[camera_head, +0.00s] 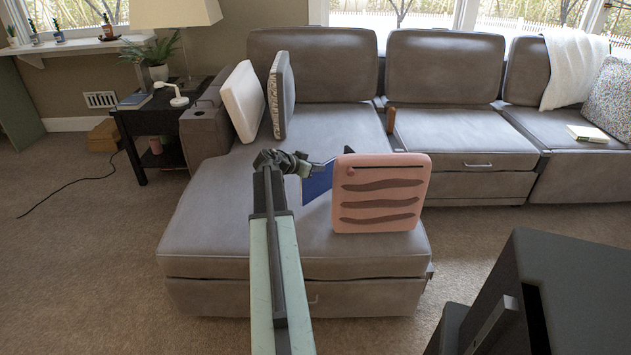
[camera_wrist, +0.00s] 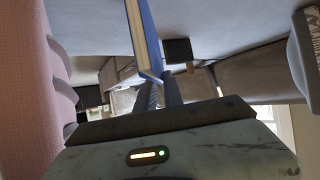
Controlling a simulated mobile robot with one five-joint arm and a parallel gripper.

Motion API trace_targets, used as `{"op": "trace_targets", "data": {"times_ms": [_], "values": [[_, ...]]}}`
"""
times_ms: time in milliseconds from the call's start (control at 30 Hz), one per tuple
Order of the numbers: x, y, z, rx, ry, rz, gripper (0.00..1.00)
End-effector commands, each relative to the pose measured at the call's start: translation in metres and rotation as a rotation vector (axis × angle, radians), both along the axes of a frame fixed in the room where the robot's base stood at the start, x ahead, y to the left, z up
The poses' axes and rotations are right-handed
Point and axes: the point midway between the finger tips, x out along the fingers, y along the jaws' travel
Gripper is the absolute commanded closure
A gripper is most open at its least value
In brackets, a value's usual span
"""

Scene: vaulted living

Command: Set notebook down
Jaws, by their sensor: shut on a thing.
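In the wrist view the notebook (camera_wrist: 149,40) stands upright with a blue cover and pale page edge. The fingers of my gripper (camera_wrist: 160,92) are shut on its near end. Part of the notebook is hidden behind the pink striped cushion (camera_head: 381,193) in the head view. I cannot tell whether the notebook touches the seat.
The pink cushion stands just right of my gripper and fills the left side of the wrist view (camera_wrist: 28,80). White (camera_head: 243,101) and patterned (camera_head: 281,95) cushions lean at the chaise back. A black side table (camera_head: 150,122) stands left. The chaise front is clear.

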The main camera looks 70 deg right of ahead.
Motion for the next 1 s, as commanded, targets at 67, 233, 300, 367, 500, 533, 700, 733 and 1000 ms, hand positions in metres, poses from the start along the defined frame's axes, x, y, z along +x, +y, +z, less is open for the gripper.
{"op": "trace_targets", "data": {"times_ms": [67, 233, 300, 367, 500, 533, 700, 733, 1000], "values": [[0.0, 0.0, -0.02, 0.0, 0.0, 0.0, 1.0], [0.0, 0.0, -0.035, -0.001, 0.001, 0.001, 1.0], [0.001, 0.0, -0.032, -0.001, 0.001, 0.001, 1.0], [0.001, 0.0, -0.031, -0.001, 0.001, 0.001, 1.0], [0.001, 0.0, -0.035, -0.001, 0.001, 0.001, 1.0], [0.001, 0.0, -0.036, -0.001, 0.001, 0.001, 1.0], [0.002, 0.001, -0.034, 0.0, 0.0, 0.002, 0.67], [0.002, 0.001, -0.034, 0.0, 0.0, 0.002, 0.67], [0.002, 0.002, -0.028, 0.0, 0.0, 0.002, 0.67]]}}
